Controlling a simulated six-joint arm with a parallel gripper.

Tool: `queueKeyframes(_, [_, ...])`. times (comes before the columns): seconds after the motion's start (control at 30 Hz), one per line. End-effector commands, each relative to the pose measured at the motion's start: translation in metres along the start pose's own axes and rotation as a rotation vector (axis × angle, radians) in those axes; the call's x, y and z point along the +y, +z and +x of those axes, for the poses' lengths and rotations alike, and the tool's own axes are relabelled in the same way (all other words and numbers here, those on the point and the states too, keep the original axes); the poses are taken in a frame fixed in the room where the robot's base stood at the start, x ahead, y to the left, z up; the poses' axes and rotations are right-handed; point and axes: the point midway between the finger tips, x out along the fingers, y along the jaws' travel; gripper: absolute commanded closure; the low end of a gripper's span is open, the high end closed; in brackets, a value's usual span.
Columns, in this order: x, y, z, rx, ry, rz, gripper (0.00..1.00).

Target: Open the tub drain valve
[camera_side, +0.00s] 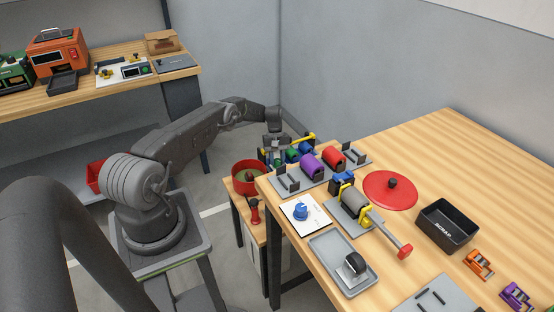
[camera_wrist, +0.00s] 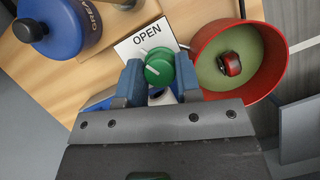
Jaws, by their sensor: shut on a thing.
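The tub (camera_wrist: 277,50) is red and round in the wrist view, with a greenish inside and a dark red and black thing lying in it. It also shows in the side view (camera_side: 240,184). The valve has a round green knob (camera_wrist: 158,67) with a pale mark, left of the tub. A white card reading OPEN (camera_wrist: 147,36) lies just behind the knob. My gripper (camera_wrist: 159,80) is shut on the knob, one blue finger on each side. In the side view my gripper (camera_side: 275,152) is low behind the tub; the knob's hold is hard to make out there.
A blue canister (camera_wrist: 75,22) stands left of the card in the wrist view. In the side view, the big table's near corner is close to my gripper, with purple (camera_side: 311,164) and red (camera_side: 334,157) rollers. A red-handled tool (camera_side: 254,209) is at the low table's front.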

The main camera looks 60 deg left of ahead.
Motion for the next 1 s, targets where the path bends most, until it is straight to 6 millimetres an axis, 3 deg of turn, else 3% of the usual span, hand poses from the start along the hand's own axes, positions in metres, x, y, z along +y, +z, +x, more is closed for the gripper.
queueKeyframes(0.4, [0.0009,0.0013,0.0007,-0.004,-0.075,0.179,0.92])
queueKeyframes(0.97, [0.0008,0.0017,0.0003,-0.007,-0.086,0.203,0.92])
queueKeyframes(1.0, [0.0009,0.0017,0.0003,-0.007,-0.085,0.203,0.66])
